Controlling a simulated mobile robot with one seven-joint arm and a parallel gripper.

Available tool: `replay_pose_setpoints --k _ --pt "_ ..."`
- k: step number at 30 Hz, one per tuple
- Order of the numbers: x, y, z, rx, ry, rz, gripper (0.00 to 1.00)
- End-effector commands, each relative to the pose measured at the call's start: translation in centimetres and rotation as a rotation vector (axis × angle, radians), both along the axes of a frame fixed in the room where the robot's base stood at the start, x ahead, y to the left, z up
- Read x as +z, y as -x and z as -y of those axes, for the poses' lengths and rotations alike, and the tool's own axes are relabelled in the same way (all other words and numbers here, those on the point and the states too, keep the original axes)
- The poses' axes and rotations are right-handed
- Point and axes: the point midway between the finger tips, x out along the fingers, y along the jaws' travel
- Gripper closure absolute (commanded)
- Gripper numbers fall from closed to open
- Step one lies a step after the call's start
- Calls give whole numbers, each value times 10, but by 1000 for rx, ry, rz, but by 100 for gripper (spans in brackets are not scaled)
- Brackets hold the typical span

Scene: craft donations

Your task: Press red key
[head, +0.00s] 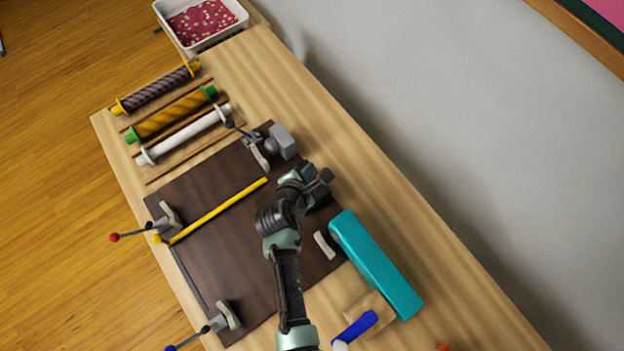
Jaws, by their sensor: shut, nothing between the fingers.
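A lever with a red ball tip (113,238) sticks out over the left edge of the dark board (205,265); its pale grey mount (171,216) stands on the board. This is the only clearly red key-like part in view. A similar lever with a blue tip (170,348) is at the bottom left, and one with a dark tip (230,124) is at the board's far end. My gripper (322,178) is shut and empty over the board's right side, well to the right of the red tip. My arm hides part of the board.
A yellow rod (215,210) lies across the board, its near end close to the red lever. A teal block (375,265) and blue-handled tool (355,328) lie at right. Several rollers (170,115) and a white tray (240,12) are beyond. The wall borders the table's right.

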Motion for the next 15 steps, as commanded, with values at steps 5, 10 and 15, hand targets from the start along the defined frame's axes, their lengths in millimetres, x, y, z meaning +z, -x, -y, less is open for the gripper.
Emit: replay_pose_setpoints --k 5,10,15 --pt "-20 0 0 0 0 0 100" --pt "-20 0 0 1 0 1 100" --pt "-20 0 0 1 0 1 100"
